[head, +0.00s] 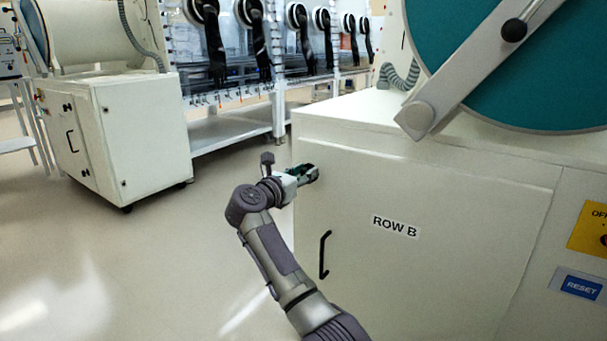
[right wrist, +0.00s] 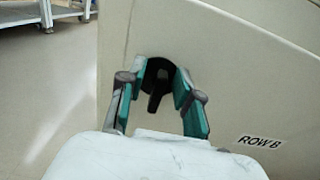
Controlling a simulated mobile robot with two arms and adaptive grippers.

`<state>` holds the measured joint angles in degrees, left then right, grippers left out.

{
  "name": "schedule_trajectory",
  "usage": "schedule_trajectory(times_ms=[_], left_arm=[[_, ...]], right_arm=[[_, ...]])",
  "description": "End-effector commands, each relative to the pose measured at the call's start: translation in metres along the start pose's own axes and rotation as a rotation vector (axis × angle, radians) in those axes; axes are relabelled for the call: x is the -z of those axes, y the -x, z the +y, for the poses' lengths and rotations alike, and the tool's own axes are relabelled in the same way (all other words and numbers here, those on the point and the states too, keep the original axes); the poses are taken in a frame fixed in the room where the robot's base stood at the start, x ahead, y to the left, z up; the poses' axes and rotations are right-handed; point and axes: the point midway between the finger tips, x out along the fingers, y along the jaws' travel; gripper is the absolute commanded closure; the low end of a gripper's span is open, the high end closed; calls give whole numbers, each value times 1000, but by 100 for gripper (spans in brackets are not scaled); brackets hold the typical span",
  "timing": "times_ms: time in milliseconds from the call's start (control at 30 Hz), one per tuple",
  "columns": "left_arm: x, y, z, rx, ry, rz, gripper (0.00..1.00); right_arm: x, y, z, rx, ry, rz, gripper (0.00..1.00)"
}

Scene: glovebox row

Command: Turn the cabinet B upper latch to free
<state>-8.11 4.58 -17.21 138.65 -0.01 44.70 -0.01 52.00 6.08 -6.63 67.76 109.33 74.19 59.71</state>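Cabinet B (head: 440,255) is a white cabinet with a "ROW B" label (head: 396,226) on its door. The upper latch (right wrist: 156,88) shows in the right wrist view as a black round base with a short dark bar pointing down. My right gripper (head: 310,174) is at the upper left of the door; it also shows in the right wrist view (right wrist: 158,86). Its teal-padded fingers are apart, one on each side of the latch bar, with gaps visible. In the head view the gripper hides the latch. My left gripper is not in view.
A black door handle (head: 324,254) sits below the gripper. A large teal round port cover (head: 500,65) with a grey arm is above the cabinet. A yellow panel (head: 590,228) and a blue RESET label (head: 581,286) are at right. Open floor (head: 150,260) lies left.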

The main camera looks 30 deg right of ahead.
Motion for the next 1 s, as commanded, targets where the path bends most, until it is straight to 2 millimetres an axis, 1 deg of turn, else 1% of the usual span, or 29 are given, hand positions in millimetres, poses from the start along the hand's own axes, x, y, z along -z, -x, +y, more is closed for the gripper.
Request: schedule_trajectory(times_ms=[33,167,467,600,633,700,900,933,1000], left_arm=[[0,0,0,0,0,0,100],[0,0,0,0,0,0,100],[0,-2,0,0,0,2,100],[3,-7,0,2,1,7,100],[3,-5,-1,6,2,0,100],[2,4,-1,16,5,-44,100],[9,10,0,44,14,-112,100],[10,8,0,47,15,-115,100],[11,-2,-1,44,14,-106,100]], right_arm=[[0,0,0,0,0,0,78],[0,0,0,0,1,0,100],[0,0,0,0,6,1,100],[-1,0,0,0,35,2,100],[-2,0,0,0,45,2,100],[-2,1,1,-1,77,3,100],[-4,1,3,-2,212,5,100],[-4,1,3,-2,236,6,100],[-4,1,4,-3,290,5,100]])
